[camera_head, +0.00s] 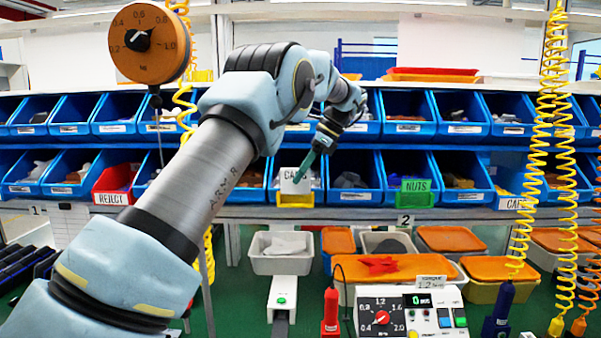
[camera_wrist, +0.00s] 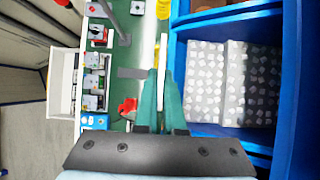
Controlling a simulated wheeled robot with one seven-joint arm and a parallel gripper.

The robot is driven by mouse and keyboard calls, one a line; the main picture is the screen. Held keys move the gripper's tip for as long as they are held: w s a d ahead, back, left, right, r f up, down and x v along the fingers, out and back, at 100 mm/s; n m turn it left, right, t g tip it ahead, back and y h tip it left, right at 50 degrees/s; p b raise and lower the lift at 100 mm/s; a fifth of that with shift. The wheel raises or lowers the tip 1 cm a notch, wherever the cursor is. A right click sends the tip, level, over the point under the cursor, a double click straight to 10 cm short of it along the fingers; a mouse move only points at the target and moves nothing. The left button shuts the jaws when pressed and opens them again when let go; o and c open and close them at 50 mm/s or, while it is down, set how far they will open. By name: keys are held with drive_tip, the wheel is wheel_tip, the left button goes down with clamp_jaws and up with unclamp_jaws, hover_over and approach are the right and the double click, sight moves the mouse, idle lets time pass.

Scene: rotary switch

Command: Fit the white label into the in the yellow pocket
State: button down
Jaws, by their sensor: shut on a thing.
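The white label (camera_head: 295,183) has dark lettering, partly covered by my fingers. My gripper (camera_head: 304,170) is shut on its upper part, coming down from the upper right. In the wrist view the teal fingertips (camera_wrist: 161,85) close on the label (camera_wrist: 163,60), which shows nearly edge-on as a thin white strip. The yellow pocket (camera_head: 295,199) is on the front of a blue bin in the lower row. The label stands upright just above the pocket, its lower edge at the pocket's top. I cannot tell whether that edge is inside the pocket.
Blue bins flank the pocket; one on the right bears a green NUTS label (camera_head: 415,187). A red REJECT bin (camera_head: 115,183) is at left. A white tray (camera_head: 280,256) and orange-lidded boxes stand below. Yellow coiled hoses (camera_head: 545,120) hang at right.

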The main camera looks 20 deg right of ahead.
drive_tip(key=shift+f, duration=1)
drive_tip(key=c, duration=0.9)
unclamp_jaws()
drive_tip(key=shift+c, duration=0.2)
